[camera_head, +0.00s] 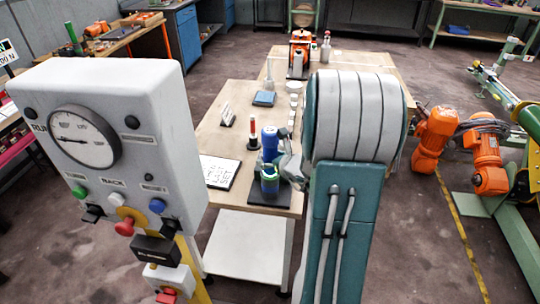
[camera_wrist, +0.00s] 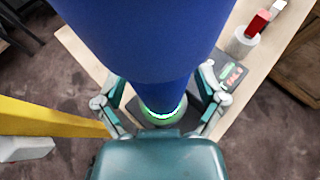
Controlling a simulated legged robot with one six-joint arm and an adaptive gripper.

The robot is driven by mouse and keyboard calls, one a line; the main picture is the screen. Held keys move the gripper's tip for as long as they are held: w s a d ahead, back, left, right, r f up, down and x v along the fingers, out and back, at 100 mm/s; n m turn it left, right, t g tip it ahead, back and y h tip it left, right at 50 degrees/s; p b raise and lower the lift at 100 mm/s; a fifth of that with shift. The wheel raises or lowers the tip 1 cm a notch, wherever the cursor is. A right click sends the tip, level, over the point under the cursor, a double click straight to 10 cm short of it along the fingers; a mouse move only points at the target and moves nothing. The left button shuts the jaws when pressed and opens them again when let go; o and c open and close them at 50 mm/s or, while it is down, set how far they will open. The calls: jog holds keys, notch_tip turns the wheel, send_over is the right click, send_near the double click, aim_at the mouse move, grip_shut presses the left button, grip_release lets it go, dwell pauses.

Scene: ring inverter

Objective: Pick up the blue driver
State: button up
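The blue driver (camera_head: 270,141) stands upright on the wooden workbench in the head view. A short green-and-blue cylinder (camera_head: 269,181) shows just in front of it. In the wrist view the blue driver (camera_wrist: 145,35) fills the top middle, with a glowing green ring (camera_wrist: 165,115) at its foot. My gripper (camera_head: 288,165) is beside the driver in the head view. In the wrist view my gripper (camera_wrist: 162,92) has one finger on each side of the driver's narrower lower part. The fingers look spread; their tips are partly hidden behind the driver, so contact is unclear.
A dark pad (camera_head: 268,197) lies under the cylinder. A gauge panel (camera_head: 120,150) stands at left. Orange motors (camera_head: 434,138) are at right.

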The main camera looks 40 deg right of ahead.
grip_shut()
jog(key=shift+r, duration=0.15)
